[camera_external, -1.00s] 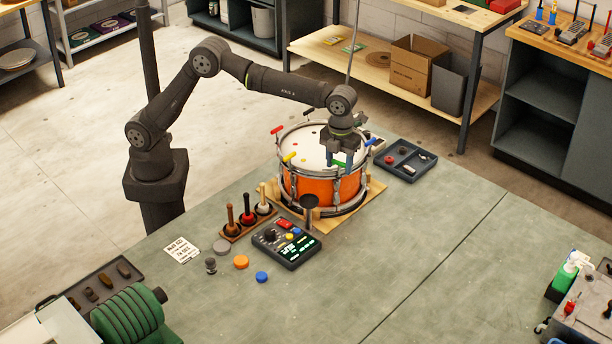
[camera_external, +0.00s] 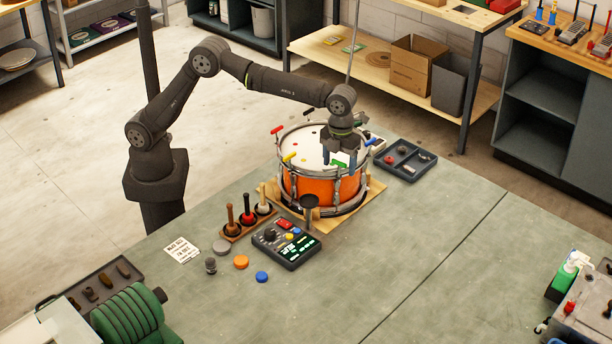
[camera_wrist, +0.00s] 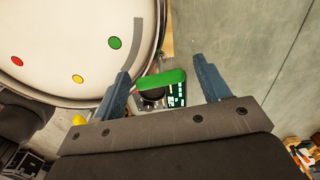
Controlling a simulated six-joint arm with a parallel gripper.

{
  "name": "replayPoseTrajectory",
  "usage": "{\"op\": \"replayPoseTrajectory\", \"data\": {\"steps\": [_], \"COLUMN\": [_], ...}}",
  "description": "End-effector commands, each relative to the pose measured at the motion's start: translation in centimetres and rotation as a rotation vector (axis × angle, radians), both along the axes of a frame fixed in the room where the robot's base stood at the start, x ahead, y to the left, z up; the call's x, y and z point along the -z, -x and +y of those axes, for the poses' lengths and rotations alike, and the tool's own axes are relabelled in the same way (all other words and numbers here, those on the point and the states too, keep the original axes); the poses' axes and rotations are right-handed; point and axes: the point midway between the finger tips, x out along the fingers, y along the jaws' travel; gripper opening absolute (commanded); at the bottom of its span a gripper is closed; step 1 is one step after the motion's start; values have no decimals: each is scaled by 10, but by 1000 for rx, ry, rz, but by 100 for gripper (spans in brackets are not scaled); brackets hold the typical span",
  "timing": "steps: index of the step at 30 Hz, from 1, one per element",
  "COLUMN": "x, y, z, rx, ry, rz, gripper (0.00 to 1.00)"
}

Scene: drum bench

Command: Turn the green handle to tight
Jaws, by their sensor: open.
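The orange drum (camera_external: 308,187) with a white head stands on a wooden board on the bench. The green handle (camera_wrist: 162,80) sits at the drum's rim in the wrist view, between my open fingers and apart from both. It also shows as a small green bar (camera_external: 339,164) near the rim in the outside view, partly hidden by my gripper. My gripper (camera_wrist: 165,85) is open and empty, pointing down over the drum's right edge; it also shows in the outside view (camera_external: 340,160). A green dot (camera_wrist: 115,43) lies on the drum head near a grey arc.
A red handle (camera_external: 277,130), a yellow handle (camera_external: 289,157) and a blue handle (camera_external: 371,141) stand around the rim. A dark control box (camera_external: 287,244) is in front of the drum. A mallet rack (camera_external: 249,222) stands left of it, and a parts tray (camera_external: 404,160) lies right.

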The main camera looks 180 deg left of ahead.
Motion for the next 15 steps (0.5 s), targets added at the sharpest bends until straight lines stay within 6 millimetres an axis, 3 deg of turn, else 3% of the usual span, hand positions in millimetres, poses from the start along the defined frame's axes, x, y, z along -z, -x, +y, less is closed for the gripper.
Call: {"op": "replayPoseTrajectory", "data": {"steps": [7,15], "x": [-18,-81], "y": [0,0], "z": [0,1], "rx": [0,0], "ry": [-2,-4], "rz": [0,-2], "gripper": [69,69]}}
